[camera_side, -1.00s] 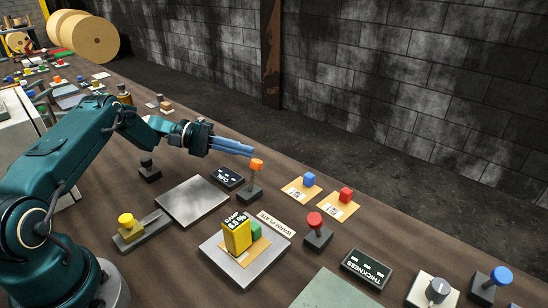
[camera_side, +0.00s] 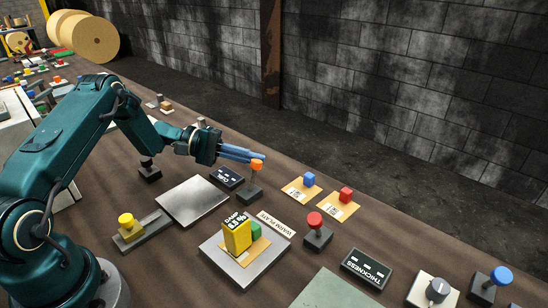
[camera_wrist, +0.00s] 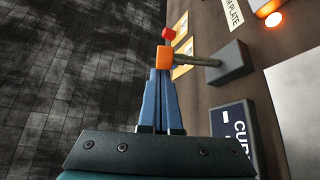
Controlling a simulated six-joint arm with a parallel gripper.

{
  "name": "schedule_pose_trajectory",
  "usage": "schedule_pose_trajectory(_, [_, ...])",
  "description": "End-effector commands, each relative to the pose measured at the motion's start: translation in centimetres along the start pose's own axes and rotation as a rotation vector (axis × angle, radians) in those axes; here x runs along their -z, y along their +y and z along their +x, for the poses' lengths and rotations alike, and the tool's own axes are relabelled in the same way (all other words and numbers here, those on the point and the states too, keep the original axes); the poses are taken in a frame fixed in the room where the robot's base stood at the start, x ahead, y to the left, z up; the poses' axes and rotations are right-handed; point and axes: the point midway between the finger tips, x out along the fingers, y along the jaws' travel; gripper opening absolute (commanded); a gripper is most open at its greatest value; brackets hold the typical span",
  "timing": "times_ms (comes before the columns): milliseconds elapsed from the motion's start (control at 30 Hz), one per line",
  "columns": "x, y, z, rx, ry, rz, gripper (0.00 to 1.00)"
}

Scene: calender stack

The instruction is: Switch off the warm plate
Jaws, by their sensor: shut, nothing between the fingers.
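The warm plate (camera_side: 222,256) is a silver square plate at the lower middle of the side view, with a white WARM PLATE label (camera_side: 276,224) behind it. A lever with an orange knob (camera_side: 257,165) stands on a dark base behind the plate. The knob also shows in the wrist view (camera_wrist: 164,57), on a grey rod from its block. My gripper (camera_side: 262,157) is shut and empty, its blue fingertips right at the orange knob. I cannot tell whether they touch it. An orange light (camera_wrist: 273,19) glows near the label in the wrist view.
A yellow block (camera_side: 237,236) and a green block sit on the warm plate. A red-knobbed lever (camera_side: 314,220) stands right of it. A bare metal plate (camera_side: 192,201) and a CURE sign (camera_side: 227,177) are to the left. Blue and red cubes lie on cards beyond.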

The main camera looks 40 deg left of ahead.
Motion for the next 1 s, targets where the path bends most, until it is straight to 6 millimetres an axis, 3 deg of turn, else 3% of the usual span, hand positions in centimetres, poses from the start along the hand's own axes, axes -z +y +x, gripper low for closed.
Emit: schedule_pose_trajectory(1000, [-0.66, 0.12, -0.45, -0.068, -0.001, 0.097, 0.00])
